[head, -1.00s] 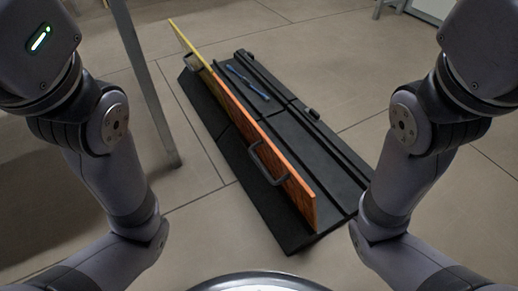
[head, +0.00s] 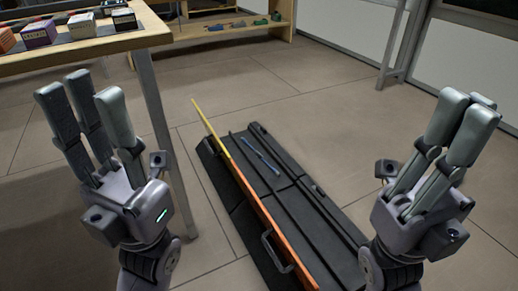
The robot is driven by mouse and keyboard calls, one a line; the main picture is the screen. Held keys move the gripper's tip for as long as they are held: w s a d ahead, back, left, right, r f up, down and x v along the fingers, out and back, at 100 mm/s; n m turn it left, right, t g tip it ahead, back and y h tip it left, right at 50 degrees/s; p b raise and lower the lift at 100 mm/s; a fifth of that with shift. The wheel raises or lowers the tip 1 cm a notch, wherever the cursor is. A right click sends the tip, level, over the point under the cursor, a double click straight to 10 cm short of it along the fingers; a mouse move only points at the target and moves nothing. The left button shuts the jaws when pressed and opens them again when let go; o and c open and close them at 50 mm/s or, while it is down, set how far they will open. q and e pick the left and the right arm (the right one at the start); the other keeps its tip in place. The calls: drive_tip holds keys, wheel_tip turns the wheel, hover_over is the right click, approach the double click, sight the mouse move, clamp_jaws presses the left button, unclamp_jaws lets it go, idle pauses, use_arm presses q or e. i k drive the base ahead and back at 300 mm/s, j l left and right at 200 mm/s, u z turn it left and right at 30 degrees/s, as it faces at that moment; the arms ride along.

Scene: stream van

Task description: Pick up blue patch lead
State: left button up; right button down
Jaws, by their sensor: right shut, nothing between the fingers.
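The blue patch lead (head: 262,155) is a thin, short blue strip in the far part of a long, low black case (head: 318,240) on the floor. My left gripper (head: 84,92) is raised at the left, its fingers pointing up and spread apart. It is open and empty, well away from the lead. My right gripper (head: 464,112) is raised at the right, its fingers pointing up and together. It is shut with nothing in it, also away from the lead.
A wooden shelf (head: 220,30) stands behind. Floor beyond the case is clear.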

sight(257, 153)
drive_tip(key=i+j+z, duration=0.1)
drive_tip(key=j, duration=0.3)
drive_tip(key=i+j+z, duration=0.15)
drive_tip(key=j, duration=0.25)
drive_tip(key=i+j+z, duration=0.1)
drive_tip(key=j, duration=0.3)
drive_tip(key=i+j+z, duration=0.15)
drive_tip(key=j, duration=0.3)
